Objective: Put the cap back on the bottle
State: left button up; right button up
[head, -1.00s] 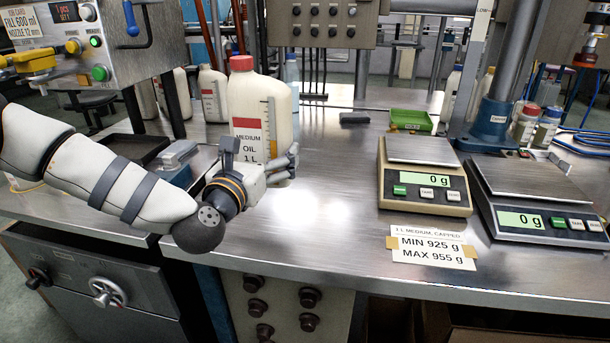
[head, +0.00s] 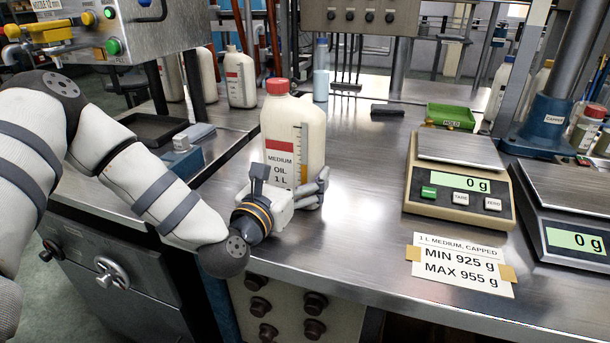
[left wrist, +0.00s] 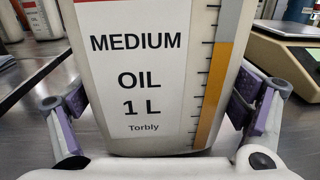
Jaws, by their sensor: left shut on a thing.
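The cream oil bottle (head: 292,130), labelled MEDIUM OIL 1 L, stands upright on the steel bench. A red cap (head: 277,86) sits on its neck at the top; I cannot tell how tightly. My left gripper (head: 295,184) is shut on the lower part of the bottle, from the near side. In the left wrist view the bottle (left wrist: 150,70) fills the middle, with a purple-padded finger at each side of it. Its cap is outside that view. My right gripper is not in view.
Right of the bottle stands a beige scale (head: 460,200) reading 0 g, with a second scale (head: 575,240) beside it. A weight card (head: 462,265) lies in front. A green HOLD tray (head: 450,117) is behind. Other bottles stand at the back left. Bench between bottle and scale is clear.

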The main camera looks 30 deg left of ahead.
pick_arm(q)
jog(key=shift+s+r, duration=0.2)
jog(key=shift+s, duration=0.05)
jog(key=shift+f, duration=0.25)
jog(key=o, duration=2.1)
jog(key=shift+c, duration=0.2)
jog(key=shift+r, duration=0.1)
